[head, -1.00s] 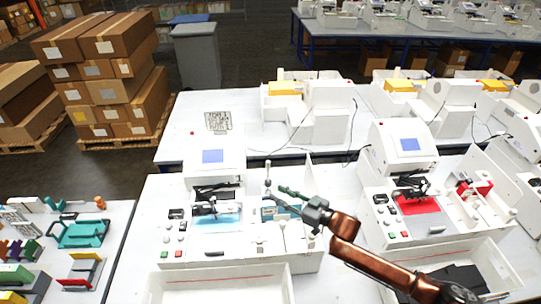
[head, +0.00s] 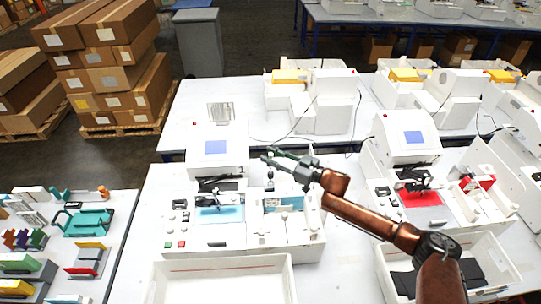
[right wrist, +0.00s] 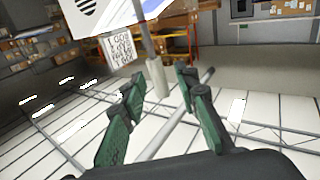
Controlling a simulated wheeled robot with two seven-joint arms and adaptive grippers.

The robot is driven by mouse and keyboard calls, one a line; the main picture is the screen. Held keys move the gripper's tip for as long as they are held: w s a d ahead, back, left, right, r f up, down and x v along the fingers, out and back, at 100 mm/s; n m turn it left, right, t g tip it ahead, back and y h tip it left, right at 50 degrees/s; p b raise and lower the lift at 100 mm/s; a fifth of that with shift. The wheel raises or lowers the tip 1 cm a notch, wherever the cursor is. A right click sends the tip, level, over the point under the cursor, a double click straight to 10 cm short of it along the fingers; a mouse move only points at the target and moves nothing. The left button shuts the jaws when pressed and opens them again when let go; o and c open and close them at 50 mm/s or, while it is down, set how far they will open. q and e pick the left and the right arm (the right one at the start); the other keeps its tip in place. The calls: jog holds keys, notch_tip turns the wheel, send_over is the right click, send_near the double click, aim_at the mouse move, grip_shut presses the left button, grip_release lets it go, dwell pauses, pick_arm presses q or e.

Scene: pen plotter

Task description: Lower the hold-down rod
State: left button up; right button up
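The white pen plotter station (head: 300,235) stands on the near table, with a blue screen (head: 215,147) and a cyan sheet (head: 220,215). A short upright rod (head: 270,180) shows just below my right gripper (head: 272,157), which hides its upper part. I cannot tell for certain that this is the hold-down rod. In the right wrist view, a pale rod (right wrist: 147,38) runs down to a thicker round end (right wrist: 157,77), seen between the spread green fingers of the right gripper (right wrist: 160,84). Contact is not clear. The right gripper is open and empty. My left gripper is not in view.
A similar station with a red sheet (head: 420,199) stands to the right. An open white bin (head: 222,268) sits in front of the plotter. Another table at the left holds coloured parts (head: 90,222). More white machines stand on the table behind.

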jog(key=shift+a, duration=0.1)
jog(key=shift+c, duration=0.3)
grip_shut()
dwell(0.4)
